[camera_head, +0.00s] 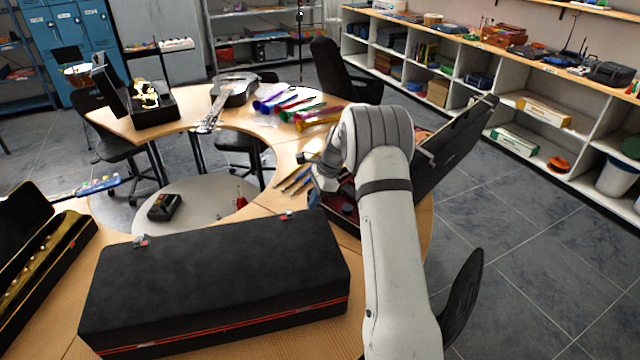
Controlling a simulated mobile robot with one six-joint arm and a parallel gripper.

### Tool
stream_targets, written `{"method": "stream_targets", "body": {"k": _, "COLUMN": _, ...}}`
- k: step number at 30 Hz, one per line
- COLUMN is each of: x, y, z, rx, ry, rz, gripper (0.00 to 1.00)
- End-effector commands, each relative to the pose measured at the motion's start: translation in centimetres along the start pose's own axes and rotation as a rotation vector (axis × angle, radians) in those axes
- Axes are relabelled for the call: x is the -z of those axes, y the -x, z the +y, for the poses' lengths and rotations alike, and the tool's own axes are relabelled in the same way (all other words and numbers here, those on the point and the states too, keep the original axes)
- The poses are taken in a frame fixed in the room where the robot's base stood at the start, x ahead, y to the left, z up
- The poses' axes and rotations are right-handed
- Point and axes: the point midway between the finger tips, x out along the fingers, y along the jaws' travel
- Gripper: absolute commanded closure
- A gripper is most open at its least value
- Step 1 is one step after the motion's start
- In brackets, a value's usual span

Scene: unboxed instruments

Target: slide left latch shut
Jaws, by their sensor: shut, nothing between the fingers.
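A long black case (215,280) with red trim lies closed on the wooden table in the foreground. Two small metal-and-red latches show at its far edge. The left latch (141,242) is near the far left corner, and the right latch (286,215) is near the far right corner. Both are too small to tell their slide position. My gripper (316,198) is shut and empty, pointing down just beyond the case's far right corner. It is close to the right latch and well to the right of the left latch. My wrist partly hides it.
An open case (455,140) stands behind my arm at right. Another open case (45,245) is at the left edge. A guitar (232,92) and coloured horns (300,108) lie farther back. The round grey surface (205,208) holds a small dark device (164,207).

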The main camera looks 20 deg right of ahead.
Motion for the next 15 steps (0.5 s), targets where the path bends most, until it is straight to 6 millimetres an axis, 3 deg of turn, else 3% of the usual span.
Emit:
{"method": "stream_targets", "body": {"k": 2, "x": -0.4, "y": -1.2, "z": 0.1, "rx": -0.003, "ry": 0.001, "rz": 0.0, "gripper": 1.0}}
{"method": "stream_targets", "body": {"k": 7, "x": -2.8, "y": -1.9, "z": 0.0, "rx": -0.001, "ry": 0.002, "rz": 0.0, "gripper": 1.0}}
{"method": "stream_targets", "body": {"k": 15, "x": -3.8, "y": -2.5, "z": 0.0, "rx": 0.0, "ry": 0.001, "rz": 0.0, "gripper": 1.0}}
